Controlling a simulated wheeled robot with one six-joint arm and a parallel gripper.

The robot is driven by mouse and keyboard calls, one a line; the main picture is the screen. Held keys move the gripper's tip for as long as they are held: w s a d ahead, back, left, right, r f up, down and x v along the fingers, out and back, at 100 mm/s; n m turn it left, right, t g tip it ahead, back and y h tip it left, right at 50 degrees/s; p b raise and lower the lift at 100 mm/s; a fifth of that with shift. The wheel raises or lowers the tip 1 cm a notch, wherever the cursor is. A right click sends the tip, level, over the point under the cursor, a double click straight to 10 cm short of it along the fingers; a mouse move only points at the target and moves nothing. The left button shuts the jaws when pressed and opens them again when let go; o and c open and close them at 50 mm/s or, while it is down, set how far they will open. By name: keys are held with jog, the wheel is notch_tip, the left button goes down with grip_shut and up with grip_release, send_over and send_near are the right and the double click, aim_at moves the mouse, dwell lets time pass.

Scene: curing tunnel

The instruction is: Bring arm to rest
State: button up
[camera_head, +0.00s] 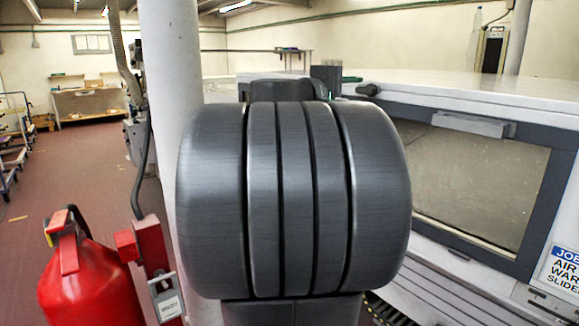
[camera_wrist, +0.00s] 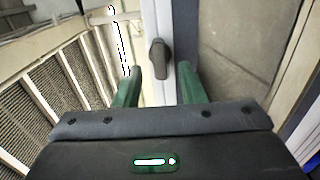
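My arm fills the middle of the head view as a large dark grey ribbed joint. My gripper (camera_wrist: 159,75) shows in the wrist view with two green fingers standing apart, open, with nothing held. A dark knob-like handle (camera_wrist: 158,58) on a pale frame shows between the fingertips, with a gap on both sides. I cannot tell how far beyond the tips it lies. In the head view, a dark handle (camera_head: 368,90) sits at the white machine's (camera_head: 470,90) edge, close to a green finger. Most of my gripper is hidden there behind my arm.
The machine's window (camera_head: 470,185) is at the right, with a grey handle (camera_head: 473,124) above it. A white column (camera_head: 175,100) stands just left of my arm. A red container (camera_head: 85,285) is at lower left. Open floor (camera_head: 80,165) lies beyond it.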

aim_at(363, 91)
jog(key=shift+x, duration=1.8)
